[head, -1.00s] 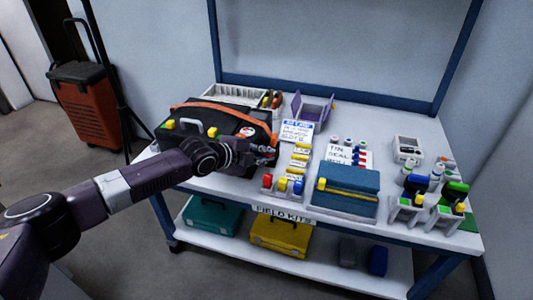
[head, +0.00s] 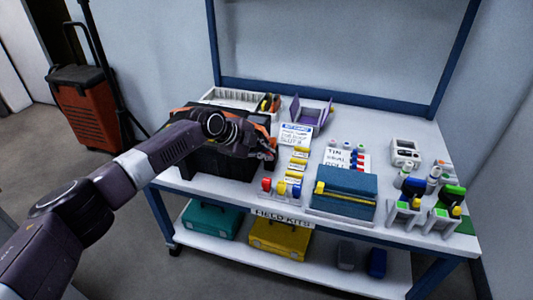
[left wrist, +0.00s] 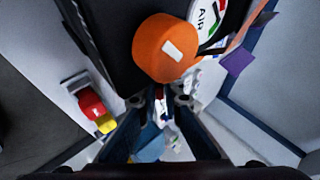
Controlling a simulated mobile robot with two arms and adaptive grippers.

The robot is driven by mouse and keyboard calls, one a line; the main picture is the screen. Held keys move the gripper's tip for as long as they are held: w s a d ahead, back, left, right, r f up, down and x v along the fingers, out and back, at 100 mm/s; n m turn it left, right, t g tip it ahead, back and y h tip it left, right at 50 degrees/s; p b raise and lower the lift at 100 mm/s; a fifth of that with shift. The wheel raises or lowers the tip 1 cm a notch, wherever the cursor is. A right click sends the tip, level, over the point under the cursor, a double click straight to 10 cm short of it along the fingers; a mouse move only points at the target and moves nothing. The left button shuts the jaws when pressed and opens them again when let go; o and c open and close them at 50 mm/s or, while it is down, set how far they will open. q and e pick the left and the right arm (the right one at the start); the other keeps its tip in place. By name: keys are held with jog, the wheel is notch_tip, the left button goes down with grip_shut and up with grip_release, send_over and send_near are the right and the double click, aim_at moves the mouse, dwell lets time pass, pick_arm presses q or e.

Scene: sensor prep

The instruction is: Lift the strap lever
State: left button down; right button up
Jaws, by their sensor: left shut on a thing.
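The black case (head: 215,162) stands at the left end of the workbench, with an orange strap (head: 262,119) over its top. My left gripper (head: 268,153) is at the case's right front side, with my forearm across the case and hiding much of its top. In the left wrist view the black case (left wrist: 112,35) fills the upper left, and the strap's rounded orange end (left wrist: 165,48) is close to the camera. My left gripper's fingers (left wrist: 160,101) are closed together just below it, on what seems to be the strap lever; the lever itself is mostly hidden. My right gripper is out of view.
Right of the case are a white card (head: 295,136), small yellow blocks and a teal box (head: 345,191). A purple open box (head: 310,111) stands behind. Small holders (head: 403,214) fill the right end. Cases sit on the lower shelf.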

pick_arm(q)
jog(key=shift+a, duration=0.1)
jog(key=c, duration=2.1)
grip_release()
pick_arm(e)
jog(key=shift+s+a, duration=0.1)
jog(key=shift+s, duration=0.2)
pick_arm(q)
jog(key=shift+r, duration=0.1)
jog(key=v, duration=1.1)
jog(key=shift+s+a+r, duration=0.15)
jog(key=shift+a+r, duration=0.1)
jog(key=shift+a, duration=0.05)
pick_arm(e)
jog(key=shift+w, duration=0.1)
